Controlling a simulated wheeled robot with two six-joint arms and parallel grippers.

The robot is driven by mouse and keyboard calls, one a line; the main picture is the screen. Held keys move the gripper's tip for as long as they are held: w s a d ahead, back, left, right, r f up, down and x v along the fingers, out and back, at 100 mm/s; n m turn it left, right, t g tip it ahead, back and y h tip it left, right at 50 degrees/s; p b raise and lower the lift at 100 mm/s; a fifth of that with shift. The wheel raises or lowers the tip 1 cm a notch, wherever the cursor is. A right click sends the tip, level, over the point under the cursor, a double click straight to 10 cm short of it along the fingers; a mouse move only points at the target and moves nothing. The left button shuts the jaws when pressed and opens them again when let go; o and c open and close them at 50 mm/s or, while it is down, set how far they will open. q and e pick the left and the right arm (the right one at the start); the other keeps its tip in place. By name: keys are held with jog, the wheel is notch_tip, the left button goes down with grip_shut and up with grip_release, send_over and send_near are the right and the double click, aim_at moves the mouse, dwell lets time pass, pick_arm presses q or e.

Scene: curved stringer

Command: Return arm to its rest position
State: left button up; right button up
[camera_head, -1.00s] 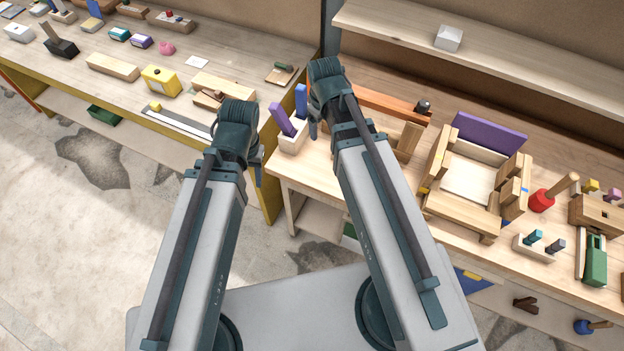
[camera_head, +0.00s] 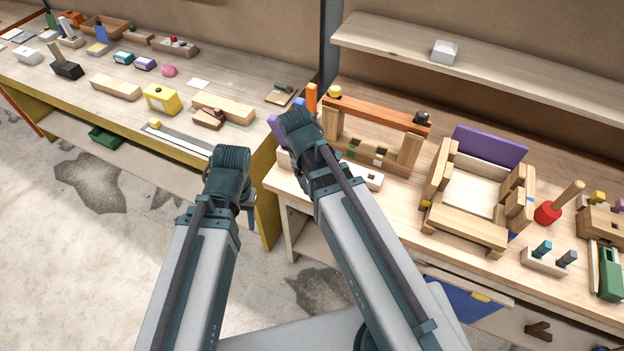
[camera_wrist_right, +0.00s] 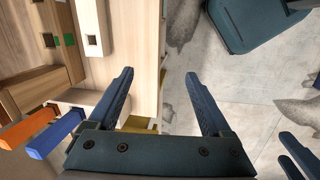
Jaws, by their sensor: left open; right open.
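My left arm comes in at the lower left in the head view; its wrist hides most of the left gripper (camera_head: 249,192), which hangs over the floor in front of the benches. My right arm reaches up in the middle, its wrist at the front left corner of the right bench (camera_head: 285,180); its gripper is hidden there. In the right wrist view my right gripper (camera_wrist_right: 160,82) is open and empty, its two dark blue fingers wide apart beside the bench edge. More dark blue fingers, apparently the left gripper's, show at the lower right.
A wooden frame with an orange beam (camera_head: 375,111) stands behind my right wrist. A wooden box frame (camera_head: 465,233) stands to its right. The left bench (camera_head: 222,82) holds several blocks, including a yellow one (camera_head: 161,99). The floor (camera_head: 90,250) at the left is clear.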

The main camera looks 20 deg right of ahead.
dwell(0.4)
jog(key=s+a+f+m+g+b, duration=0.1)
jog(key=s+a+f+m+b, duration=0.4)
jog(key=s+a, duration=0.3)
jog(key=shift+s+a+y, duration=0.35)
jog(key=shift+s+y, duration=0.05)
jog(key=shift+f, duration=0.1)
